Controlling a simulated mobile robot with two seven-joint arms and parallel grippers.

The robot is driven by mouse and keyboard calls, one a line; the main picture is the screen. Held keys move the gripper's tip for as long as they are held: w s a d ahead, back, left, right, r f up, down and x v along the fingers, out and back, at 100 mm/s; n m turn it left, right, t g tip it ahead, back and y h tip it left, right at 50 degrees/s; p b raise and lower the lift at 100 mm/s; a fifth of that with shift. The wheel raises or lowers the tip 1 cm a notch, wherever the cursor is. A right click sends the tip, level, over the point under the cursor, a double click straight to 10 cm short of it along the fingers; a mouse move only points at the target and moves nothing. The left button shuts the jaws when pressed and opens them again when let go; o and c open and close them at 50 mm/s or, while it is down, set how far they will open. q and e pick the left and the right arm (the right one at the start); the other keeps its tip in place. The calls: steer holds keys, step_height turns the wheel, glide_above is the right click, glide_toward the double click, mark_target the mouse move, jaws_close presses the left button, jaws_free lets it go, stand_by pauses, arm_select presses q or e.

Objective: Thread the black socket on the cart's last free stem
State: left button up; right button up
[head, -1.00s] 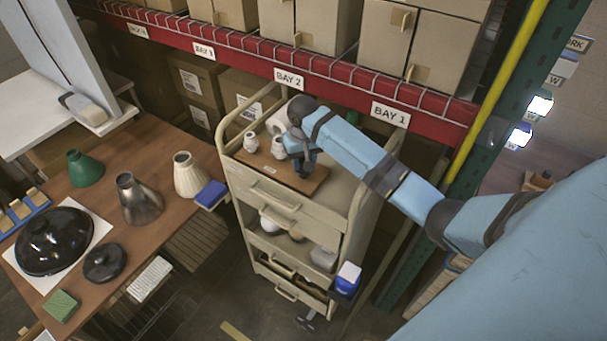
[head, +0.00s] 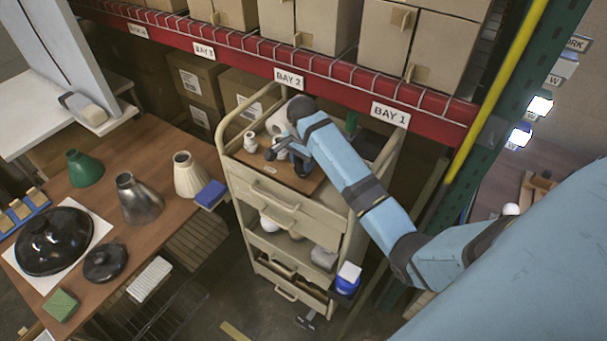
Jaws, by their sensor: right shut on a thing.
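My right gripper (head: 279,151) is over the brown board (head: 283,178) on the cart's top and is shut on a small dark thing, which looks like the black socket (head: 270,154). A white socket (head: 250,142) stands on the board at the left. Another white socket (head: 279,140) is just behind my gripper and partly covered by it. The stem under or near the black socket is hidden, so I cannot tell whether the socket is around it or above it. My left gripper is not in view.
The beige cart (head: 272,205) has raised side rails and stands before the red shelf beam (head: 240,55). A white roll (head: 279,121) lies behind the board. The wooden table (head: 150,215) at left holds several lampshades and a blue box (head: 210,194).

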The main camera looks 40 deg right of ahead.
steer(key=shift+s+a+f+m, duration=0.1)
steer(key=shift+f+m, duration=0.2)
steer(key=shift+m, duration=0.3)
steer(key=o, duration=0.6)
steer(key=shift+m, duration=0.7)
steer(key=o, duration=0.5)
steer(key=shift+r, duration=0.1)
steer(key=shift+r, duration=0.1)
steer(key=r, duration=0.7)
steer(key=shift+w+d+r, duration=0.2)
steer(key=shift+w, duration=0.1)
step_height(320, 180, up, 6)
steer(key=shift+s, duration=0.15)
